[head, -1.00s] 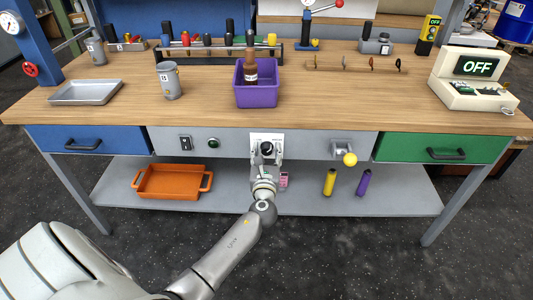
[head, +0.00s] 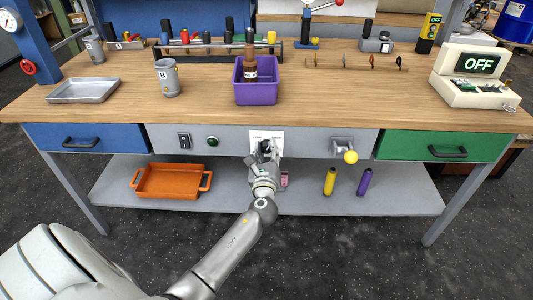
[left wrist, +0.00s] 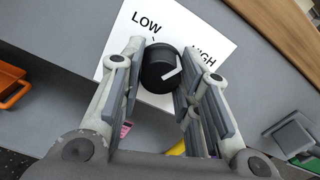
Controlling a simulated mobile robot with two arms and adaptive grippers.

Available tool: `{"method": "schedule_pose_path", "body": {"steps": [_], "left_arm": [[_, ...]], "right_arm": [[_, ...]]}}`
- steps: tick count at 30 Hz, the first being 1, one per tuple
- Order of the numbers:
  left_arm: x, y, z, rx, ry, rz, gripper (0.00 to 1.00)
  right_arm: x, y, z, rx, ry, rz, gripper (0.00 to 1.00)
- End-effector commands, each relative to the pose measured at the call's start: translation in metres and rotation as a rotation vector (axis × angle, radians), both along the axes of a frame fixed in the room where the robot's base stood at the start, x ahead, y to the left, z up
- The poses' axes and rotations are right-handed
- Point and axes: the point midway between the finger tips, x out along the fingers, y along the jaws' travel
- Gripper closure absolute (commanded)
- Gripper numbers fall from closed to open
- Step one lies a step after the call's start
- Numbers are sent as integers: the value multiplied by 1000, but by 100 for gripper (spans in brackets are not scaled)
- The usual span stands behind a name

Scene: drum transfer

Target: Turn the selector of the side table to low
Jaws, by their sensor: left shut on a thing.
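The selector is a round black knob (left wrist: 160,70) on a white plate (left wrist: 205,28) on the table's grey front panel. In the left wrist view the plate reads LOW at the upper left and HIGH at the right. The knob's white mark lies on its right side, toward HIGH. My left gripper (left wrist: 158,75) has one finger on each side of the knob and is shut on it. In the head view my left gripper (head: 266,155) covers much of the knob, and the plate (head: 258,134) shows above it. My right gripper is not in view.
A black switch (head: 184,142) and green button (head: 212,141) sit left of the plate. A yellow-knobbed lever (head: 350,156) sticks out at the right. An orange tray (head: 170,181) and yellow (head: 329,182) and purple (head: 364,182) cylinders are on the lower shelf.

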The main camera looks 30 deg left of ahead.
Motion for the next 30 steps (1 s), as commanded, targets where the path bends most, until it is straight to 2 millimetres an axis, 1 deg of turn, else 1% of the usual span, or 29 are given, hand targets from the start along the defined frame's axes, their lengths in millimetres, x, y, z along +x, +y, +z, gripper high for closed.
{"method": "schedule_pose_path", "body": {"steps": [1, 8, 15, 22, 30], "left_arm": [[0, 0, -3, -40, -23, 2, 93], [0, 0, -4, -230, -138, 2, 93], [0, -1, -4, -424, -257, 2, 93], [0, -1, -3, -611, -372, 3, 93], [0, -1, -3, -817, -498, 3, 93]], "right_arm": [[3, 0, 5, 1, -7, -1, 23], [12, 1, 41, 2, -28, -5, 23], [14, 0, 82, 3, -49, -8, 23], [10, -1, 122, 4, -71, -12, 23], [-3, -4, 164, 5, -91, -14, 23]]}}
